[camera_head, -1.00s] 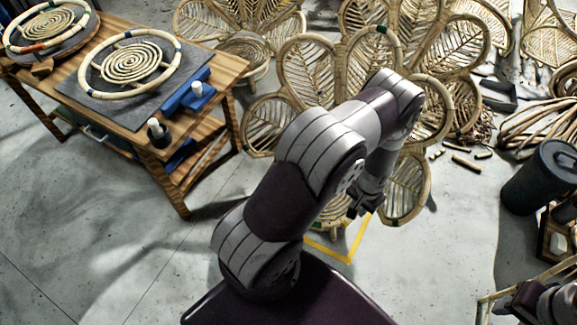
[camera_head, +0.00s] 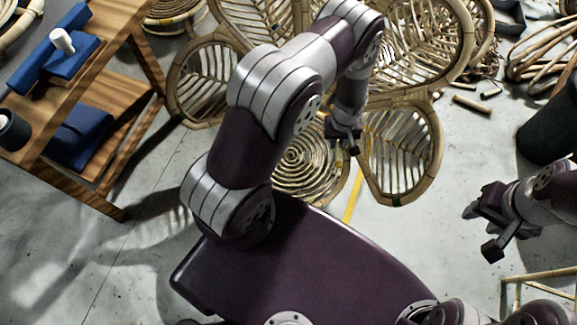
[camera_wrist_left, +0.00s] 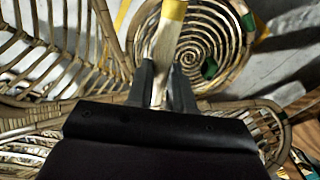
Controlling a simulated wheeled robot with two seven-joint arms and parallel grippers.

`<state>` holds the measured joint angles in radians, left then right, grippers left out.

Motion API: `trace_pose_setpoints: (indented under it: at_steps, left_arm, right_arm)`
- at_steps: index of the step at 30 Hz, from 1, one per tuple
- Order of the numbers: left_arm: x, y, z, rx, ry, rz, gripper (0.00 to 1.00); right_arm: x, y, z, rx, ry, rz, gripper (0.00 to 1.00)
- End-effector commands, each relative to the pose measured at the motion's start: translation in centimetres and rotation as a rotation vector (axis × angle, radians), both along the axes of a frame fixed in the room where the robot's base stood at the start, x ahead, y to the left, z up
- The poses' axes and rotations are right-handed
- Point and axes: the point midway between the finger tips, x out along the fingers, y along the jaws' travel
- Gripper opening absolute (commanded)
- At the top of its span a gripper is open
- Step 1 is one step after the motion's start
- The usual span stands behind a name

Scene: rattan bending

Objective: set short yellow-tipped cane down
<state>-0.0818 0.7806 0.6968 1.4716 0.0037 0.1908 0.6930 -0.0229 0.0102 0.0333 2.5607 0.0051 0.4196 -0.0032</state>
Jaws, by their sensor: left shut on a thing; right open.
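In the left wrist view, the short cane (camera_wrist_left: 163,45) is pale with a yellow tip (camera_wrist_left: 173,9) at the top of the picture. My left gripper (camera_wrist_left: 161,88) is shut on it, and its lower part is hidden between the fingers. In the head view my left gripper (camera_head: 343,138) hangs in front of a round spiral-woven rattan piece; the cane cannot be made out clearly there. My right gripper (camera_head: 482,231) is open and empty over the floor at the right.
A wooden workbench (camera_head: 110,70) with blue tools (camera_head: 72,52) stands at the left. Leaf-patterned rattan chairs (camera_head: 400,150) crowd the back. A yellow floor line (camera_head: 356,192) runs below my left gripper. A dark bin (camera_head: 548,130) stands at the right. Bare floor lies between chairs and right gripper.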

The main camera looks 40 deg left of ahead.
Motion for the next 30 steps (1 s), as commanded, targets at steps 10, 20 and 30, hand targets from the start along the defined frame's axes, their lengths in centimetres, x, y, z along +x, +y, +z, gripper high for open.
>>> trace_pose_setpoints:
  at_steps: [10, 20, 30]
  left_arm:
    - [0.5, -1.4, -16.5, -0.002, -0.002, 0.273, 0.00]
    - [0.7, -0.7, -20.7, -0.002, -0.001, 0.377, 0.00]
    - [1.1, 8.4, -26.1, -0.003, -0.004, 0.377, 0.00]
  right_arm:
    - [0.1, 0.0, -17.4, 0.000, 0.000, 0.000, 0.43]
    - [0.1, 0.0, -21.7, 0.000, -0.001, 0.000, 0.43]
    - [0.1, 0.0, -26.7, 0.000, 0.000, 0.000, 0.43]
